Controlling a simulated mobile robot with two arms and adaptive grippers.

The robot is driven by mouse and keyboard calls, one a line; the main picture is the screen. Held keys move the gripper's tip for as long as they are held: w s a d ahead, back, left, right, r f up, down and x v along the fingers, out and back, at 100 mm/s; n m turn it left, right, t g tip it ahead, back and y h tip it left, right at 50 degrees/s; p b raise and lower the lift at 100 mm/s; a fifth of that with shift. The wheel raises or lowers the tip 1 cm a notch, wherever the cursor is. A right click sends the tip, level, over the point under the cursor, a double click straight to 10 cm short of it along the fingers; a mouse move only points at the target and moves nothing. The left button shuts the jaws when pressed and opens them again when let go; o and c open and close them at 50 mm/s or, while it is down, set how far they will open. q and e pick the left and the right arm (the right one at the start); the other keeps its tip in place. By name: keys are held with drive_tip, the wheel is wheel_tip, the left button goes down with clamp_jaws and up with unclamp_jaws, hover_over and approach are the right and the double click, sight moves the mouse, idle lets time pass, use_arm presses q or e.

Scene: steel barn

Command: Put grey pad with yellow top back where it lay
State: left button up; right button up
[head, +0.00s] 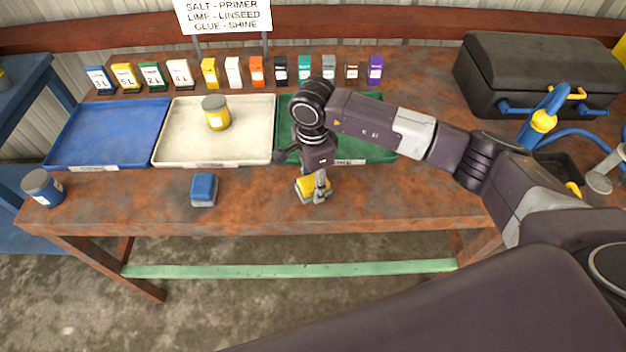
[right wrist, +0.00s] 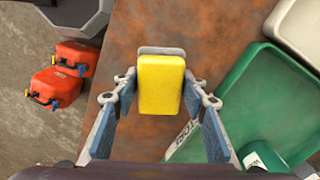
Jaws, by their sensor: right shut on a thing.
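The grey pad with yellow top (head: 305,186) is at the front part of the rusty table, in front of the green tray. My right gripper (head: 319,192) is above it, pointing down, and is shut on it. In the right wrist view the pad (right wrist: 161,84) lies between the two fingers (right wrist: 161,92), yellow side towards the camera, with a grey edge showing. I cannot tell whether its underside touches the table. My left gripper is not in view.
A blue-topped pad (head: 204,188) lies to the left. Blue (head: 75,163), cream (head: 180,157) and green (head: 375,153) trays stand behind. Table between the pads is clear.

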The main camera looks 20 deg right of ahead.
sight(313, 181)
drive_tip(key=o, duration=1.1)
drive_tip(key=shift+r, duration=0.15)
drive_tip(key=shift+w+r+b, duration=0.1)
drive_tip(key=shift+r+b, duration=0.2)
wheel_tip(313, 181, up, 11)
drive_tip(key=b, duration=0.3)
drive_tip(key=shift+r, duration=0.15)
